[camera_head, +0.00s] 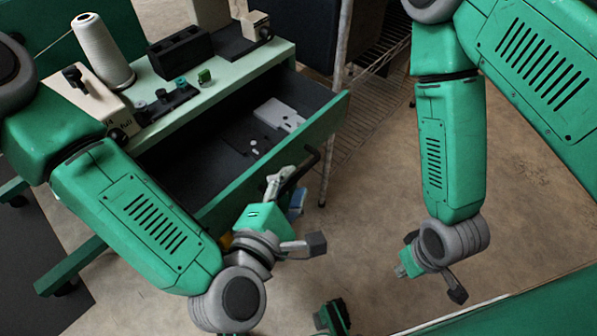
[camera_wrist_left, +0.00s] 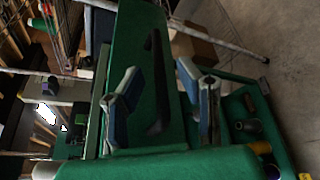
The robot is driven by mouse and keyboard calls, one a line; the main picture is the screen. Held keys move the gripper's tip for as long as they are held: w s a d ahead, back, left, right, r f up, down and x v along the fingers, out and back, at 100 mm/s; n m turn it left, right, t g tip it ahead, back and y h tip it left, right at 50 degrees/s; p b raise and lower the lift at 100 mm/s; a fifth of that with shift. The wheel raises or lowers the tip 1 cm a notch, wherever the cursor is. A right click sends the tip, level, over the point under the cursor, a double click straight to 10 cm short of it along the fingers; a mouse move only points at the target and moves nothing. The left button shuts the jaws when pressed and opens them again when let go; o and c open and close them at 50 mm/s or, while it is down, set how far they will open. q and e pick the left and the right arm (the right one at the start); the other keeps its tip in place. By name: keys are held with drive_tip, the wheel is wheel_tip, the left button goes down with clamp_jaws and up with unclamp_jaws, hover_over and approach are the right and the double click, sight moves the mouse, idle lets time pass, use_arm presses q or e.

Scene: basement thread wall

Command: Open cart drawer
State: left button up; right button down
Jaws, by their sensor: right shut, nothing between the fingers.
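The green cart (camera_head: 230,65) stands at the upper left in the head view. Its drawer (camera_head: 320,125) is pulled out, with the dark inside and a few pale pieces showing. The black handle (camera_head: 303,172) is on the drawer's front. My left gripper (camera_head: 282,182) is at the handle. In the left wrist view its two blue-grey fingers (camera_wrist_left: 163,100) are spread, with the dark handle (camera_wrist_left: 155,80) seen between them; I cannot tell if they touch it. My right gripper (camera_head: 405,262) is shut and empty, low at the right, well apart from the cart.
On the cart top are a white thread cone (camera_head: 102,50), a black block (camera_head: 180,52) and small parts. A wire shelf (camera_head: 380,75) stands behind the drawer. A green tray with dark round items (camera_wrist_left: 240,108) shows in the left wrist view. Open floor (camera_head: 370,190) lies right of the drawer.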

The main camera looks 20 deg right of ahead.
use_arm(q)
drive_tip(key=v, duration=0.8)
drive_tip(key=shift+s+a, duration=0.2)
drive_tip(key=shift+s, duration=0.15)
